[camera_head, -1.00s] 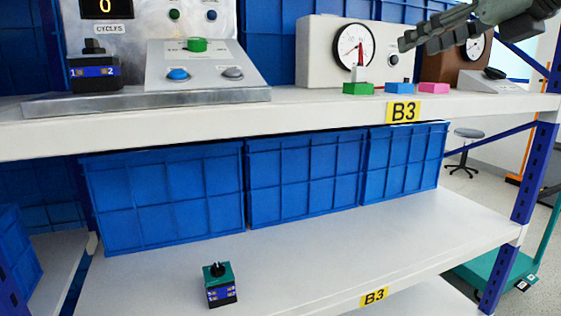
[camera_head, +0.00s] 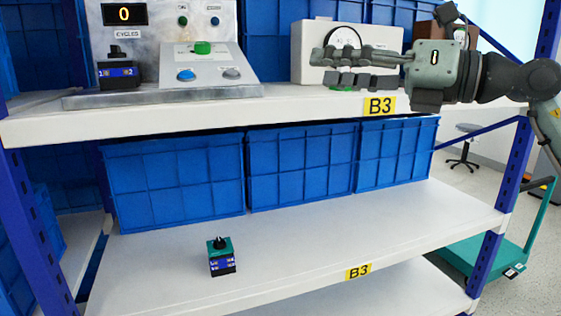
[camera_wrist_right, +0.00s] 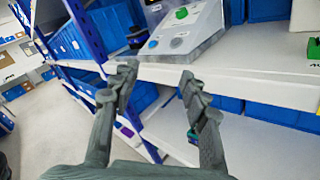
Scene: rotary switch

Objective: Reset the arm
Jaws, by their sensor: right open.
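My right gripper (camera_head: 328,67) is open and empty in the head view, in front of the upper shelf's right half, its fingers pointing left. In the right wrist view its two fingers (camera_wrist_right: 158,82) are spread apart with nothing between them. A small rotary switch (camera_head: 221,258) with a green top, a black knob and blue sides stands upright on the lower shelf, well apart from the gripper. Another small dark-and-blue switch block (camera_head: 118,74) stands on the upper shelf at the left, by the control panel. My left gripper is not in view.
The control panel (camera_head: 205,72) has green, blue and grey buttons; a display above reads 0. A white gauge box (camera_head: 303,45) is partly hidden by my right gripper. Blue bins (camera_head: 300,168) line the back of the lower shelf (camera_head: 310,240), whose front is mostly bare.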

